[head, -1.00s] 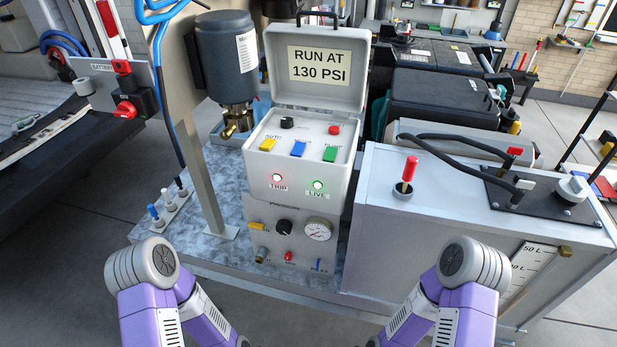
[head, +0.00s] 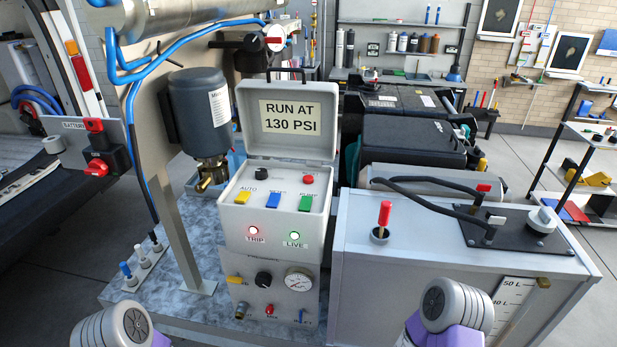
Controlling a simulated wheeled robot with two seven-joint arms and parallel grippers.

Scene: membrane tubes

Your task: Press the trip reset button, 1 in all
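A grey control box (head: 233,228) with its lid (head: 245,95) raised stands on the bench. The lid reads "RUN AT 130 PSI". On its sloped face are a yellow rocker (head: 243,198) labelled AUTO, a blue rocker (head: 273,200) with a label too small to read surely, and a green rocker (head: 305,203). A black knob (head: 262,172) and a red button (head: 308,180) sit behind them. A red TRIP lamp (head: 253,232) and a green LIVE lamp (head: 294,236) are lit. Both my grippers are out of view; only arm parts show at the bottom edge.
Below is a panel with a black knob (head: 263,279), a gauge (head: 298,281) and a small red knob (head: 269,310). A tank (head: 355,235) with a red-handled lever (head: 384,215) stands right. A post (head: 177,240) and motor (head: 198,110) stand left. Space before the box looks clear.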

